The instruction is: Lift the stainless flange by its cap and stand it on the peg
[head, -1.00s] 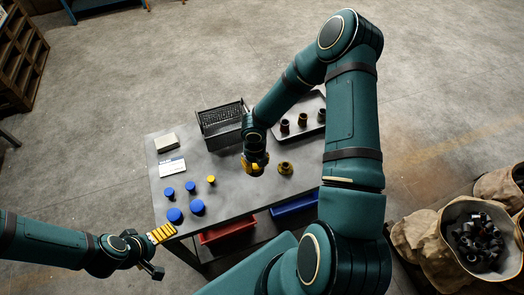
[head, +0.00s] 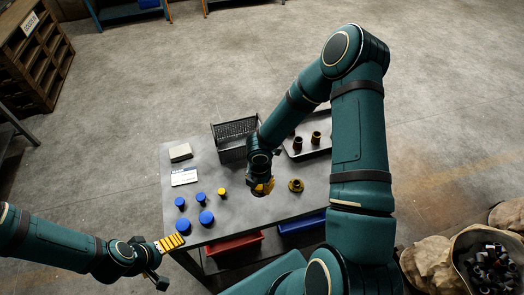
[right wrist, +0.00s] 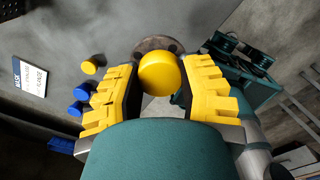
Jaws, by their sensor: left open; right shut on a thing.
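My right gripper (head: 262,188) is over the table, left of a brassy ring-shaped fitting (head: 296,185). In the right wrist view its two yellow fingers (right wrist: 160,88) are shut on a round yellow cap (right wrist: 159,74). A dull grey-brown flange disc (right wrist: 150,44) shows behind the cap; the cap and fingers hide part of it. Whether the flange touches the table I cannot tell. I cannot make out the peg for certain. My left gripper (head: 164,262) is open and empty at the table's front left corner.
Blue caps (head: 206,218) and a small yellow cap (head: 222,192) stand on the table's left half. A wire basket (head: 233,139) and a tray (head: 318,146) with dark fittings (head: 316,137) are at the back. Red (head: 232,246) and blue (head: 302,223) bins sit below the front edge.

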